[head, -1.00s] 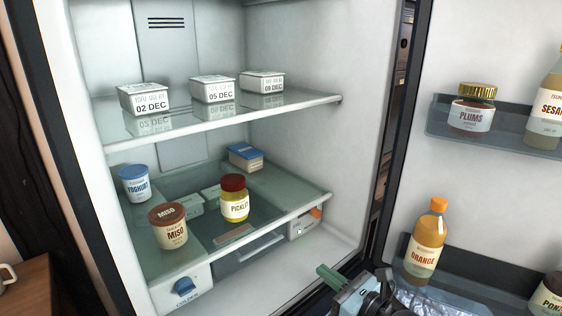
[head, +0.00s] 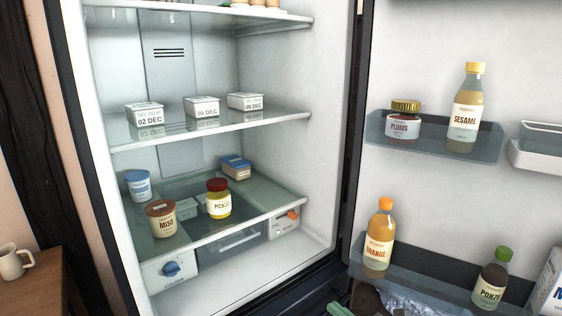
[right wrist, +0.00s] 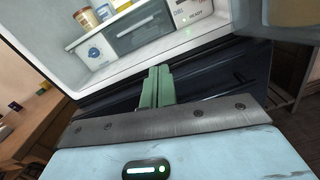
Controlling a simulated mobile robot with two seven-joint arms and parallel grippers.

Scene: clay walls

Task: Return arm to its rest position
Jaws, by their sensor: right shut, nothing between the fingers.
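My right gripper shows in the right wrist view (right wrist: 157,86), its two green fingers together with nothing between them. It points toward the lower front of the open fridge (head: 320,250), outside the compartment. In the head view only a small part of the right arm shows at the bottom edge, near the foot of the fridge door (head: 430,200). My left gripper is in neither view.
The middle shelf (head: 215,127) holds three dated tubs. The lower shelf (head: 260,212) holds yoghurt (head: 139,186), miso (head: 162,219) and pickles (head: 218,199). Door racks hold plums (head: 403,122), sesame (head: 465,110), orange (head: 379,238) and ponzu (head: 492,280). A mug (head: 13,262) stands left.

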